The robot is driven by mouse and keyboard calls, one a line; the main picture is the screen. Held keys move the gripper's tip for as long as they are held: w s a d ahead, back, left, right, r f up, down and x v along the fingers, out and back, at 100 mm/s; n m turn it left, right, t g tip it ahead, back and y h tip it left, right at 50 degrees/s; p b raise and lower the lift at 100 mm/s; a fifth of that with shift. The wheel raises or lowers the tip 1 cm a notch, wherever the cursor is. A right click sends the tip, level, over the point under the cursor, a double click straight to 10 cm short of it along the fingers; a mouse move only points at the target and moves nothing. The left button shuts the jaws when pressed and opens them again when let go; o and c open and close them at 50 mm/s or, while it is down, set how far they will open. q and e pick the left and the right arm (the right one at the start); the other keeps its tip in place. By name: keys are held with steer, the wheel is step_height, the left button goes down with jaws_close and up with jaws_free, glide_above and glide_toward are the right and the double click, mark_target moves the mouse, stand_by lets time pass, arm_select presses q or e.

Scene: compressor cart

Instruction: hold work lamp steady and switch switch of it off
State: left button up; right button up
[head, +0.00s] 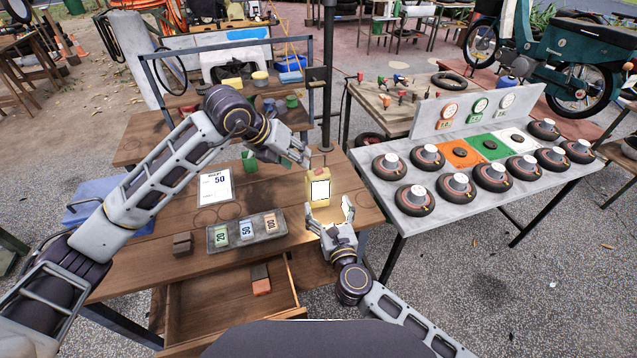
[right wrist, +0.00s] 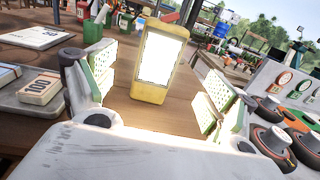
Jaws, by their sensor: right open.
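The work lamp (head: 320,188) is a small yellow box with a bright white lit panel, standing upright near the right edge of the wooden workbench. Its panel also glows in the right wrist view (right wrist: 162,58). My right gripper (head: 328,208) is open in front of the lamp. In the right wrist view its green-padded fingers (right wrist: 158,92) spread to either side, with the lamp seen between them and a gap at the right. My left gripper (head: 303,153) is above the bench, behind and left of the lamp; its finger opening is unclear.
A grey tray (head: 247,241) with numbered blocks and a white card (head: 215,188) lie left of the lamp. A dark post (head: 327,90) rises behind it. An open drawer (head: 205,305) juts from the bench. A grey table (head: 400,215) with several round devices stands right.

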mark_target(320, 188)
steer(key=shift+x, duration=5.6)
